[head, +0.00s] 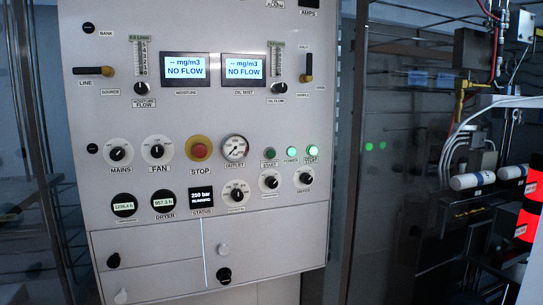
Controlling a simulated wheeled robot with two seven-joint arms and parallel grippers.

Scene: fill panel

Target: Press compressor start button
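A large light-grey fill panel (210,120) faces me, tilted slightly in the view. A dark green round button (270,153) sits right of the outlet gauge (234,148), with a small label below that seems to read START. To its right are a lit green lamp (291,152) labelled POWER and a brighter green lit round control (312,150) whose label is too blurred to read surely. The red STOP button (199,149) on a yellow ring is left of the gauge. Neither of my grippers shows, and nothing covers the button row.
MAINS knob (121,153) and FAN knob (157,151) are at left. The status display (202,201) reads 250 bar. Two blue NO FLOW screens (186,68) (244,68) are above. Drawer-like doors (148,265) are below. White cylinders (472,181) and hoses stand at right.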

